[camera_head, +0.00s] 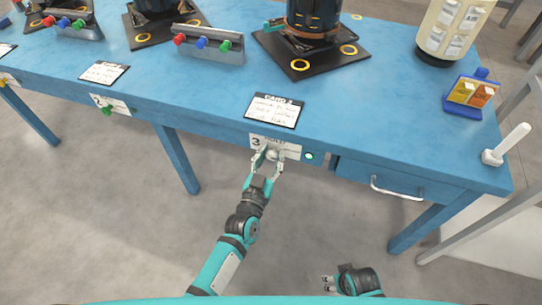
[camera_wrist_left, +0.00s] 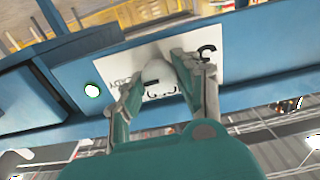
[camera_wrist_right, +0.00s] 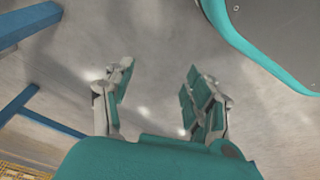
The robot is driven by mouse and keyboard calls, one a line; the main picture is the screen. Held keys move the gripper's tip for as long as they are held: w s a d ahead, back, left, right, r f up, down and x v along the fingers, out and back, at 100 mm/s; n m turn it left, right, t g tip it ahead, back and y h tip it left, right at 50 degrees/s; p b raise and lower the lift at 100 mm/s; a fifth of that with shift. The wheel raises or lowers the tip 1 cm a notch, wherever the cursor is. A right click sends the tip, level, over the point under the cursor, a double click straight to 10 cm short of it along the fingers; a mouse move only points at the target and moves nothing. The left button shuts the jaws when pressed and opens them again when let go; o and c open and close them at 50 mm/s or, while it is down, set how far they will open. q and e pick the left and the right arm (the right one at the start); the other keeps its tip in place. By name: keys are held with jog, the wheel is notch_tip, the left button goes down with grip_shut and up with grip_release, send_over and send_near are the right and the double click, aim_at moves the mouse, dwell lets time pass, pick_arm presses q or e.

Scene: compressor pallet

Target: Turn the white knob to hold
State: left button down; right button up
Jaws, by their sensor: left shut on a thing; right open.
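The white knob (camera_wrist_left: 158,74) sits on a white label plate (camera_head: 284,143) marked 3, on the front edge of the blue table. My left gripper (camera_head: 268,157) is shut on the knob, with one finger on each side of it. In the left wrist view the fingers hide part of the knob and of the plate's lettering. A lit green light (camera_head: 309,156) is just right of the plate. My right gripper (camera_head: 328,283) is low at the bottom of the head view, away from the table. In the right wrist view its fingers (camera_wrist_right: 155,95) are apart with nothing between them.
The blue table (camera_head: 400,125) carries a card (camera_head: 275,110), a dark device on a black base (camera_head: 330,62), a block with coloured knobs (camera_head: 208,57) and a cream cylinder (camera_head: 450,30). A drawer handle (camera_head: 397,190) juts out right of the plate. Floor before the table is clear.

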pick_arm(q)
jog(key=n, duration=0.2)
jog(key=shift+n, duration=0.4)
jog(key=shift+n+p, duration=0.3)
jog(key=shift+n, duration=0.2)
jog(key=shift+a+n, duration=0.1)
jog(key=shift+n, duration=0.8)
jog(key=n, duration=0.3)
jog(key=shift+n, duration=0.4)
jog(key=n, duration=0.2)
jog(key=shift+f+n+b, duration=0.15)
jog(key=shift+n+b, duration=0.15)
jog(key=shift+b, duration=0.05)
jog(key=n, duration=0.3)
jog(key=shift+a+b, duration=0.1)
jog(key=shift+b, duration=0.3)
jog(key=shift+n+b, duration=0.35)
jog(key=shift+n, duration=1.15)
pick_arm(e)
jog(key=shift+w+a+r, duration=0.1)
jog(key=shift+w+r, duration=0.15)
jog(key=shift+r, duration=0.5)
jog(key=shift+w+d+r, duration=0.1)
jog(key=shift+w+r, duration=0.2)
jog(key=shift+r, duration=0.5)
jog(key=shift+w+a+r, duration=0.1)
jog(key=shift+w+r, duration=0.15)
jog(key=shift+r, duration=0.6)
